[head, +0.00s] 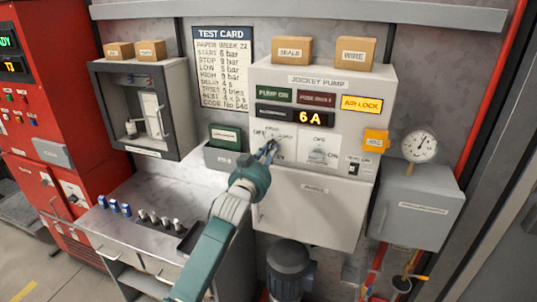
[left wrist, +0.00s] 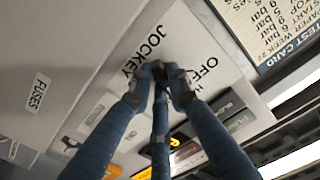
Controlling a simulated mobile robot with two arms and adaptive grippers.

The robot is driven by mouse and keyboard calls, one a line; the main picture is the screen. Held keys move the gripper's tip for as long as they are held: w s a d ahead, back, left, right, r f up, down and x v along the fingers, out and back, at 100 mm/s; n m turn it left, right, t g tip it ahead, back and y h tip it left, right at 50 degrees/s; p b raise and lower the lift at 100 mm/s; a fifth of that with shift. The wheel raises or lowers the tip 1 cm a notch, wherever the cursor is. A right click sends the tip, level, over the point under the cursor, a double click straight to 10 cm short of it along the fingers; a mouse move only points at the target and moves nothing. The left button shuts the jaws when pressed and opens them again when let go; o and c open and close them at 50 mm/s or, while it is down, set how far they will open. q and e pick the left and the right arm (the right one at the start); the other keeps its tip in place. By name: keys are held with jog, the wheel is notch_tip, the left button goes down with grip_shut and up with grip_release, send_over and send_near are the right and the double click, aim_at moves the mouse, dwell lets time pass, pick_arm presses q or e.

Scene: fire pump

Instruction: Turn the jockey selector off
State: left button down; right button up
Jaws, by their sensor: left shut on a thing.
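The white jockey pump panel (head: 300,103) hangs on the wall, with a row of lamps and a display reading 6 A. The jockey selector (head: 272,139) sits at the panel's lower left, with an OFF mark to its left; the fingers partly cover it. My left gripper (head: 268,150) reaches up from below and is shut on the selector. In the left wrist view the blue fingers of the left gripper (left wrist: 160,78) meet at the plate lettered JOCKEY and OFF. They hide most of the knob there, so its exact angle cannot be told. My right gripper is not in view.
A second selector (head: 318,152) is close on the right, with a yellow tag (head: 374,141) beyond it. An open grey cabinet (head: 100,85) hangs to the left. Boxes (head: 292,51) stand on the panel. A workbench (head: 95,228) with small blue items is below left.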

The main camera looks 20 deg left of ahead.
pick_arm(q)
jog(key=shift+d+r+n+p, duration=0.1)
jog(key=shift+n+p, duration=0.05)
jog(key=shift+n, duration=2)
jog(key=shift+d+r+n+p, duration=0.1)
jog(key=shift+d+n+p, duration=0.05)
jog(key=shift+n, duration=1.95)
jog(key=shift+d+r+n+p, duration=0.1)
jog(key=shift+n+p, duration=0.05)
jog(key=shift+n, duration=2)
jog(key=shift+f, duration=0.1)
jog(key=c, duration=1.7)
grip_release()
jog(key=shift+o, duration=0.3)
